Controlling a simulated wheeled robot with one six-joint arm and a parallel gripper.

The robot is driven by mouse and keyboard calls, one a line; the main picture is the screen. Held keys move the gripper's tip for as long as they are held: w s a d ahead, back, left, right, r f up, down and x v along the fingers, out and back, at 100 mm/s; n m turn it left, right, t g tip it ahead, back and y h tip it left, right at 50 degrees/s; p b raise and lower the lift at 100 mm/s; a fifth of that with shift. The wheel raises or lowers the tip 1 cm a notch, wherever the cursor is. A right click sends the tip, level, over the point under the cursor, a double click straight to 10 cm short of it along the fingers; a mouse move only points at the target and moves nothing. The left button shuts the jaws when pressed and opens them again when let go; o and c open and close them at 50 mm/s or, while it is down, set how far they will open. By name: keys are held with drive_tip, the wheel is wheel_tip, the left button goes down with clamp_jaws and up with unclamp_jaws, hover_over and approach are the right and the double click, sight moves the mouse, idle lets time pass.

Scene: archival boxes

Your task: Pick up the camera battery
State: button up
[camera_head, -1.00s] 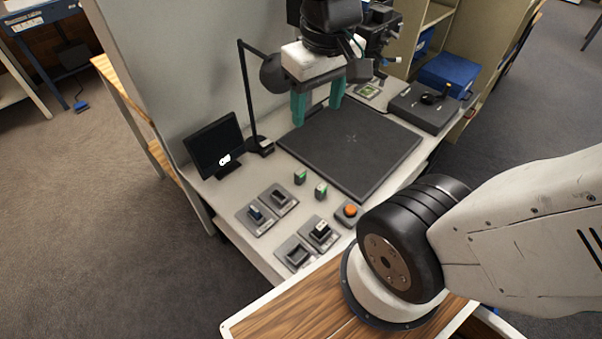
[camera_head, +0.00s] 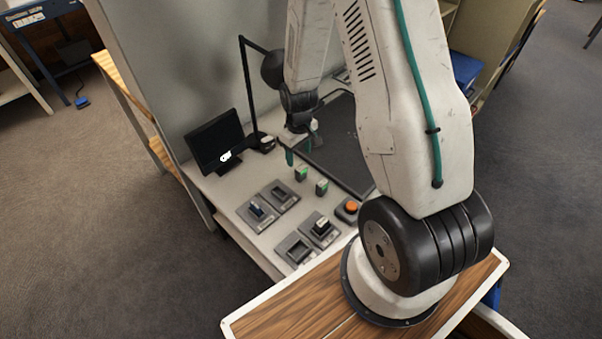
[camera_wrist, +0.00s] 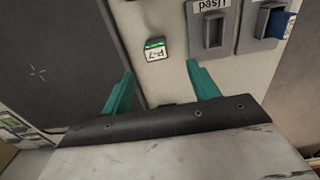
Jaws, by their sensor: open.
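Two small blocks with green tops, which look like batteries, stand on the pale bench: a rear one (camera_head: 301,174) and a front one (camera_head: 321,187). I cannot tell for sure which is the camera battery. In the wrist view one such green-topped block (camera_wrist: 154,49), with a white label, lies just beyond the gap between my fingertips. My gripper (camera_wrist: 160,70) is open and empty, with its teal fingers apart. In the head view my gripper (camera_head: 296,150) hangs above the bench behind the blocks, partly hidden by my arm.
An orange button (camera_head: 351,207) is right of the blocks. A monitor (camera_head: 216,142), a lamp (camera_head: 271,70) and a dark mat (camera_head: 335,155) lie behind.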

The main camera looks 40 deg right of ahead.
sight(301, 168)
drive_tip(key=f, duration=1)
drive_tip(key=shift+s+d, duration=0.1)
drive_tip(key=shift+d, duration=0.2)
drive_tip(key=shift+c, duration=0.3)
drive_tip(key=c, duration=1)
